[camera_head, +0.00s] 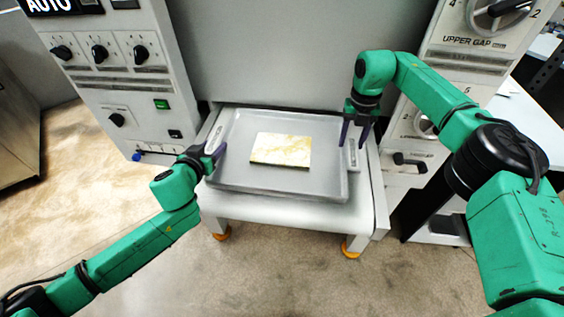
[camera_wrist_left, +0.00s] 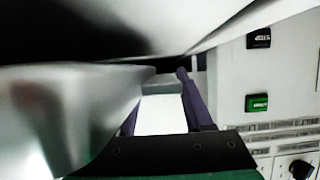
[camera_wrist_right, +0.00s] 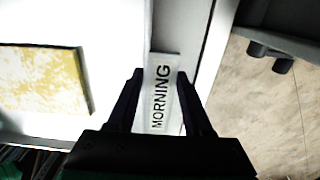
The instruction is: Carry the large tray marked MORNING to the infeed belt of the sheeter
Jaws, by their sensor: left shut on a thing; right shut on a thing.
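The large grey tray (camera_head: 240,180) lies over the white infeed bed (camera_head: 290,211) of the sheeter, between the two side panels. A flat pale-yellow slab (camera_head: 281,149) rests in its middle and also shows in the right wrist view (camera_wrist_right: 42,80). My left gripper (camera_head: 214,152) is shut on the tray's left side; in the left wrist view its fingers (camera_wrist_left: 160,110) are partly hidden. My right gripper (camera_head: 356,130) is shut on the tray's right side, at the label reading MORNING (camera_wrist_right: 160,95). Whether the tray's underside touches the bed cannot be told.
The left control panel (camera_head: 115,75) has knobs and a green button (camera_head: 161,104). The right panel (camera_head: 480,45) is marked UPPER GAP and has a dial and a black handle (camera_head: 409,160). A grey machine cover (camera_head: 300,50) stands behind the tray. The floor in front is clear.

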